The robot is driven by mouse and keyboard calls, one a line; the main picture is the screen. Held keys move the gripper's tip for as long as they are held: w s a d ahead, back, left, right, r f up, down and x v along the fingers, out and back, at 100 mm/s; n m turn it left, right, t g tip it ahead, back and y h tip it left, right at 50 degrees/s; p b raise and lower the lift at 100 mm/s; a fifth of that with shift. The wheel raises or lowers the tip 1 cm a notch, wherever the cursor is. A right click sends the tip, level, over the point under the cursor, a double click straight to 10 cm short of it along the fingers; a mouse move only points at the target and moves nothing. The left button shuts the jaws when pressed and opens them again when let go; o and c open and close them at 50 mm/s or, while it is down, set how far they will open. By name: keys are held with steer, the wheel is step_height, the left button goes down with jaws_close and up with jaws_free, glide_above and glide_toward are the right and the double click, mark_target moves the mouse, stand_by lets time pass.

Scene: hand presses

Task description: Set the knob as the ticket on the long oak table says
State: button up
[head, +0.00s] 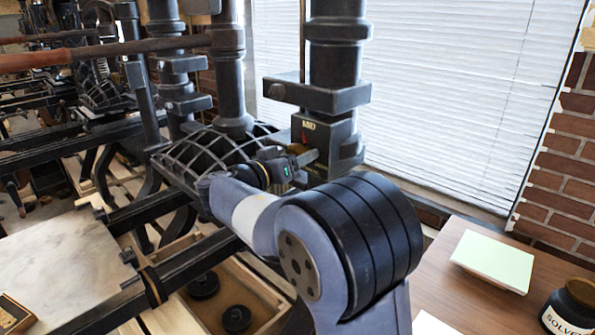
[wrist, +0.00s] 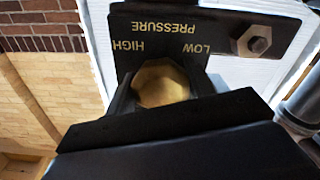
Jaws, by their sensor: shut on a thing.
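A brass, many-sided knob (wrist: 162,84) sits on a black plate (wrist: 150,22) in the wrist view. The plate reads PRESSURE, HIGH and LOW, upside down. My gripper (head: 308,158) is shut on the knob, one finger on each side of it. In the head view the word MID and a red mark show on the black block (head: 327,130) just above my gripper, and the gripper hides the knob. The knob's pointer is not clear in the wrist view. A brown wooden table (head: 445,268) stands at the right. I see no readable ticket on it.
A pale green pad (head: 494,259) and a dark solvent jar (head: 570,308) stand on the brown table. The press's black columns (head: 335,60) rise behind my gripper. A wooden drawer (head: 255,291) with black round parts lies below. A bolt (wrist: 255,41) sits beside the knob.

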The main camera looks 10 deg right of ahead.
steer(key=n+b, duration=0.1)
steer(key=n, duration=0.3)
steer(key=shift+n+b, duration=0.3)
steer(key=shift+b, duration=0.1)
steer(key=n, duration=0.5)
steer(key=shift+s+r+n, duration=0.1)
steer(key=shift+r+n, duration=0.05)
steer(key=shift+n, duration=0.15)
steer(key=n+p, duration=0.3)
steer(key=n, duration=0.2)
steer(key=shift+r, duration=0.15)
steer(key=n+p, duration=0.2)
steer(key=n, duration=0.2)
steer(key=shift+n+p, duration=0.3)
steer(key=shift+n, duration=0.3)
steer(key=o, duration=1)
steer(key=shift+c, duration=0.2)
steer(key=b+v, duration=0.2)
steer(key=v, duration=0.8)
steer(key=shift+s+a, duration=0.25)
steer(key=shift+a, duration=0.1)
